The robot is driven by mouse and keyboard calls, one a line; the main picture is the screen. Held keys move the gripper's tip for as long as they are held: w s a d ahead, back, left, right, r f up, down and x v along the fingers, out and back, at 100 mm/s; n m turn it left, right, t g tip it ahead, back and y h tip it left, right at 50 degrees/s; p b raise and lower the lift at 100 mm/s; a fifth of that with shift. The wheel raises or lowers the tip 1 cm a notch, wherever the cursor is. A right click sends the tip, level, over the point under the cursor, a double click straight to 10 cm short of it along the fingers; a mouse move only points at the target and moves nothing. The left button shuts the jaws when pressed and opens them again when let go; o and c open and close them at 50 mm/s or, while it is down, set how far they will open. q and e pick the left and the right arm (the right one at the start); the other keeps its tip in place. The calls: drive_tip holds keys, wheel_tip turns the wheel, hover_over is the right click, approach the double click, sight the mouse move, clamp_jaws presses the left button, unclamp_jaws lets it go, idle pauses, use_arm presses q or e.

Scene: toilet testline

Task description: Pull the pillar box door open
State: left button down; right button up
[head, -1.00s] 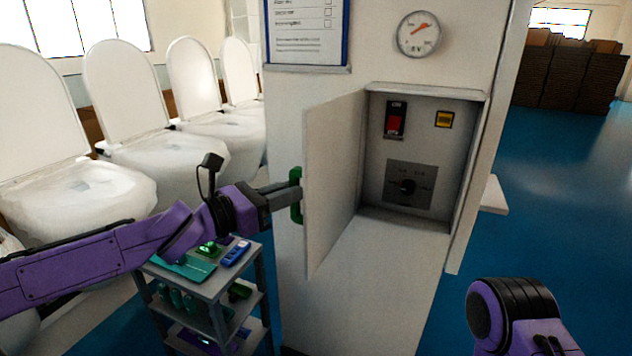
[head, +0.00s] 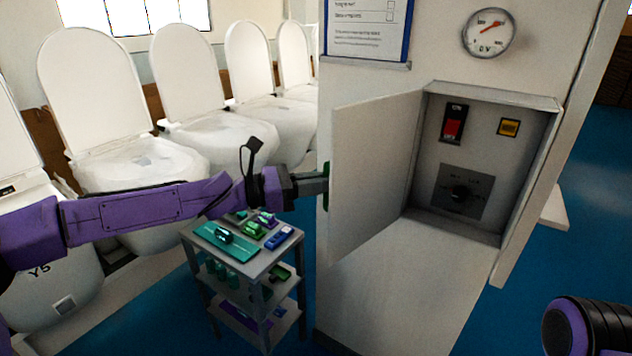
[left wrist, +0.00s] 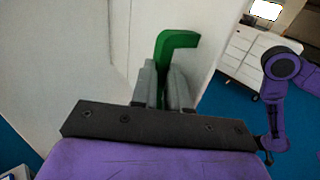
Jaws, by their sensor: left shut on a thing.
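The pillar box door (head: 372,170) stands wide open in the head view, swung out to the left of the box on the white pillar. In the head view the handle is mostly hidden behind the door's edge. My right arm's dark and purple link shows at the lower right; its gripper is out of view.
A grey shelf cart (head: 252,262) with green and blue items stands below my left arm, beside the pillar. White toilets (head: 150,150) line the left. A gauge (head: 489,33) and a clipboard (head: 368,28) are on the pillar. Blue floor is clear at right.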

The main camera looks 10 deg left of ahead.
use_arm(q)
drive_tip(key=c, duration=1.5)
unclamp_jaws()
drive_tip(key=shift+d, duration=0.1)
drive_tip(key=o, duration=0.4)
drive_tip(key=shift+w+d, duration=0.15)
drive_tip(key=shift+d, duration=0.05)
drive_tip(key=shift+w+d+f, duration=0.15)
drive_tip(key=shift+w+d, duration=0.2)
drive_tip(key=b+v, duration=0.2)
drive_tip(key=v, duration=0.8)
drive_tip(key=shift+s+a, duration=0.1)
drive_tip(key=shift+a, duration=0.15)
use_arm(e)
drive_tip(key=shift+x, duration=1.1)
drive_tip(key=shift+s+f, duration=0.1)
drive_tip(key=shift+f, duration=0.05)
